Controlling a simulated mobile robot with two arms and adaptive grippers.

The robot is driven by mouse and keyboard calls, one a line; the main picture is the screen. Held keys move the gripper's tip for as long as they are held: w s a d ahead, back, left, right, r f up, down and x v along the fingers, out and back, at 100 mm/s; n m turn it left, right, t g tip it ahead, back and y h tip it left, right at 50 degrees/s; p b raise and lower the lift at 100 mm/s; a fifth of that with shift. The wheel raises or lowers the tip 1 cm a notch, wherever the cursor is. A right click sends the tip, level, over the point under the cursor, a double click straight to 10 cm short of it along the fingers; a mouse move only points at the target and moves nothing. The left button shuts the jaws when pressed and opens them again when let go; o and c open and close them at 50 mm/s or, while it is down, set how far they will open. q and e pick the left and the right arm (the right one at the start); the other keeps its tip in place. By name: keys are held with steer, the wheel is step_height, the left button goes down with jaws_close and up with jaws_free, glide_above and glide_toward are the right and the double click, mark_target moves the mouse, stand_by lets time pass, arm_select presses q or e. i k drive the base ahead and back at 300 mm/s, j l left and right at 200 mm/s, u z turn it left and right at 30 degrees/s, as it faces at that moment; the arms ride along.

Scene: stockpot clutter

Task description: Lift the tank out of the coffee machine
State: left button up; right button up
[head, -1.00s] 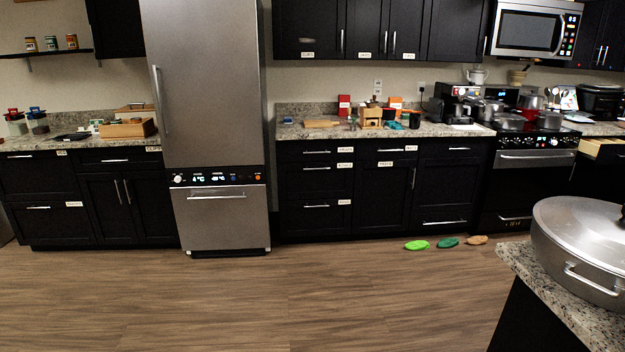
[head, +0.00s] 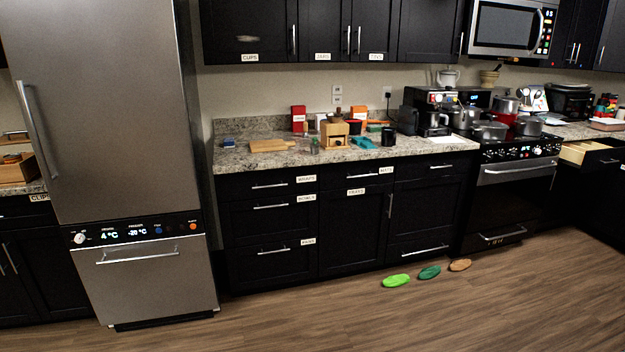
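The coffee machine (head: 432,108) is black and silver and stands on the granite counter against the back wall, left of the stove. A dark block at its left side (head: 408,119) may be the tank; at this distance I cannot tell. Neither of my grippers shows in the head view, and the machine is well away across the floor.
A wooden grinder (head: 335,134), a cutting board (head: 271,146) and a black mug (head: 388,136) stand on the counter (head: 236,157). Green and brown slippers (head: 429,272) lie on the floor before the cabinets. A drawer (head: 587,153) right of the stove (head: 510,172) is open. The floor (head: 330,315) is otherwise clear.

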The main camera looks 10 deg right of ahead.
mark_target(408, 116)
steer(key=i+l+z, duration=0.1)
steer(key=i+z, duration=0.25)
steer(key=i, duration=0.55)
steer(key=i+j+z, duration=0.2)
steer(key=i+z, duration=0.15)
steer(key=i, duration=0.55)
